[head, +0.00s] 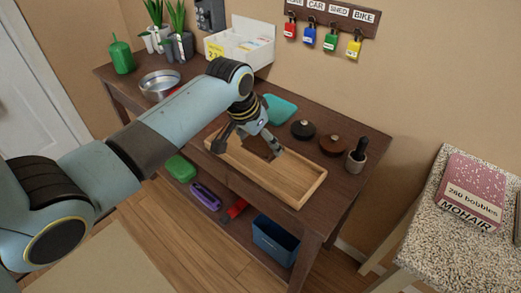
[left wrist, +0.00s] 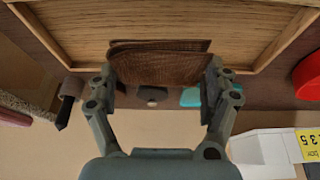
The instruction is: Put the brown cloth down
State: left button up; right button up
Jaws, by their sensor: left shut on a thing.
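My left gripper (head: 248,143) is shut on the brown cloth (head: 263,147). In the left wrist view the cloth (left wrist: 160,66), folded and flat, spans between the two fingers of the gripper (left wrist: 162,82). The cloth is at the wooden tray (head: 299,183) on the dark table, over its left part; I cannot tell whether it touches the tray floor. The tray (left wrist: 235,20) also shows in the left wrist view. My left arm hides part of the tray's left side. My right gripper is out of view.
Behind the tray are a teal item (head: 281,108), a black lidded disc (head: 303,129), a brown lidded disc (head: 333,146) and a dark-handled tool in a cup (head: 357,157). A white organiser (head: 240,45) stands farther back. The tray's right part is bare.

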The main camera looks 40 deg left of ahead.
aim_at(260, 150)
pick_arm(q)
jog(key=shift+a+f, duration=0.15)
jog(key=shift+f, duration=1.9)
jog(key=o, duration=0.9)
jog(key=shift+f, duration=0.15)
jog(key=shift+r, duration=0.4)
jog(key=p+v, duration=0.1)
jog(key=v, duration=1)
jog(key=shift+s+r, duration=0.15)
jog(key=shift+r, duration=0.1)
jog(key=shift+f, duration=0.1)
